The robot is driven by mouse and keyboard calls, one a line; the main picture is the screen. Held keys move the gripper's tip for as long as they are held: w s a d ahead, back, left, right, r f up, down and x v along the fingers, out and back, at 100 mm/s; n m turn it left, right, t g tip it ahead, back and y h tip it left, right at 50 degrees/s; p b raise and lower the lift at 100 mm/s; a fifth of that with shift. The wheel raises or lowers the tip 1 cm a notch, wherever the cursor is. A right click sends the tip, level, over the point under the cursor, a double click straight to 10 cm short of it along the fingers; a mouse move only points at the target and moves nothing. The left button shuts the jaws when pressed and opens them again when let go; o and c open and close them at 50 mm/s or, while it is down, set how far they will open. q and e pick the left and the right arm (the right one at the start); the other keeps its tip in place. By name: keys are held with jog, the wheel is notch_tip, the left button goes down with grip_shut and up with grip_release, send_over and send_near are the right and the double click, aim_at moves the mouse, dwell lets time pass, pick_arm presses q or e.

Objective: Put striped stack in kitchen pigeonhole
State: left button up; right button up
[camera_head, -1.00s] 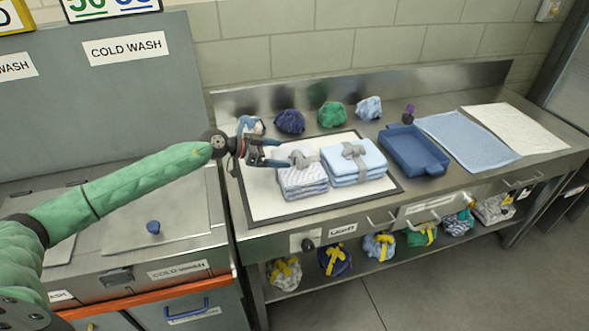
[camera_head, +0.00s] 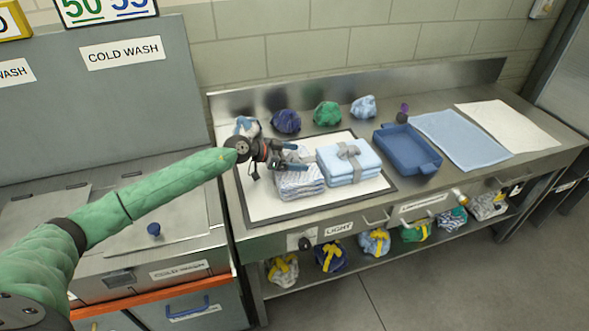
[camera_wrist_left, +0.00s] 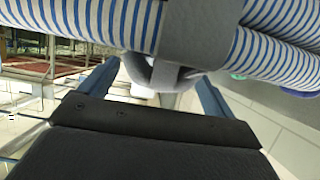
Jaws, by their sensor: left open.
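The striped stack (camera_head: 299,183) is a folded blue-and-white striped pile with a grey tie, lying on the white mat on the steel counter. In the left wrist view its striped cloth (camera_wrist_left: 95,18) fills the top, with the grey band (camera_wrist_left: 195,35) and its knot between my fingers. My left gripper (camera_head: 297,157) is open at the stack's upper left, partly covering it; I cannot tell if it touches. It also shows in the left wrist view (camera_wrist_left: 160,90). The kitchen pigeonhole is not in view. My right gripper is not in view.
A light blue tied stack (camera_head: 348,164) sits right beside the striped one. A blue tray (camera_head: 408,150), a blue cloth (camera_head: 460,140) and a white cloth (camera_head: 508,126) lie to the right. Bundles (camera_head: 327,113) line the back. Tied bundles (camera_head: 331,257) fill the lower shelf.

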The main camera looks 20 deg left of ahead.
pick_arm(q)
jog(key=c, duration=1.8)
jog(key=shift+r, duration=0.1)
grip_shut()
jog(key=shift+r, duration=0.1)
